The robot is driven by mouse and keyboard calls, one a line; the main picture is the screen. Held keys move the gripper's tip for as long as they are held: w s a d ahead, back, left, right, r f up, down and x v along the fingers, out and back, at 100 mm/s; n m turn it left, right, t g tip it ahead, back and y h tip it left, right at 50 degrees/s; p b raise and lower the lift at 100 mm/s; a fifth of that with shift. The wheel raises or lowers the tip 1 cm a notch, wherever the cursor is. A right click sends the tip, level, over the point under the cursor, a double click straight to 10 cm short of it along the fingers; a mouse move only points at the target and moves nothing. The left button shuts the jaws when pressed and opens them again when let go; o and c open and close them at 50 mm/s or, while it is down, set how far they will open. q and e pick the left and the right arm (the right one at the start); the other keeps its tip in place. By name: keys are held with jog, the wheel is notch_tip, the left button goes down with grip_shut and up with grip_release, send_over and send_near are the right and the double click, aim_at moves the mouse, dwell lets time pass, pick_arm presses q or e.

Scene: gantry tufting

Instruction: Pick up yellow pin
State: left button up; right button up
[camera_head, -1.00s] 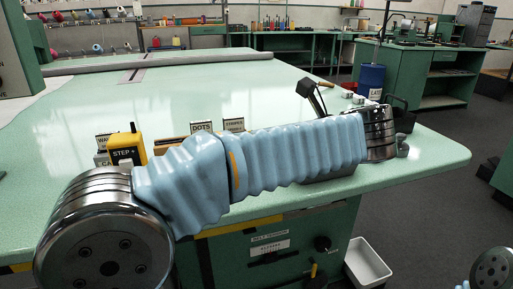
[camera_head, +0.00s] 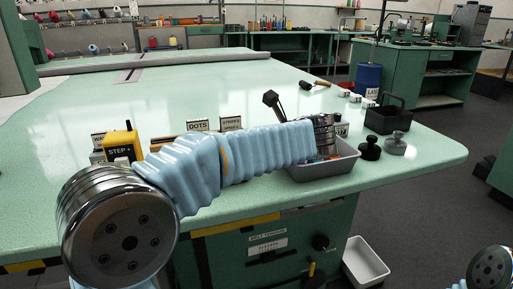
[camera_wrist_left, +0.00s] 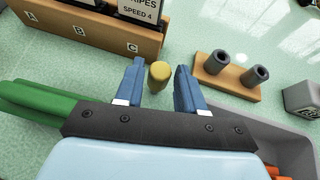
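In the left wrist view, the yellow pin (camera_wrist_left: 159,74) is a short upright cylinder with a rounded top, on the pale green table. My left gripper (camera_wrist_left: 160,66) is open, one blue finger to each side of the pin. Gaps show between the pin and both fingers. In the head view, the pin and my left gripper's fingers are hidden behind my left arm. My right gripper is out of view.
A wooden rack marked A, B, C (camera_wrist_left: 90,32) stands close to the left finger. A wooden block with two dark pegs (camera_wrist_left: 228,80) is at right. A grey tray (camera_head: 335,167) lies near my wrist, with black and grey weights (camera_head: 370,149) beyond.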

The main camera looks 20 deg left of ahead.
pick_arm(q)
grip_shut()
jog(key=shift+r, duration=0.1)
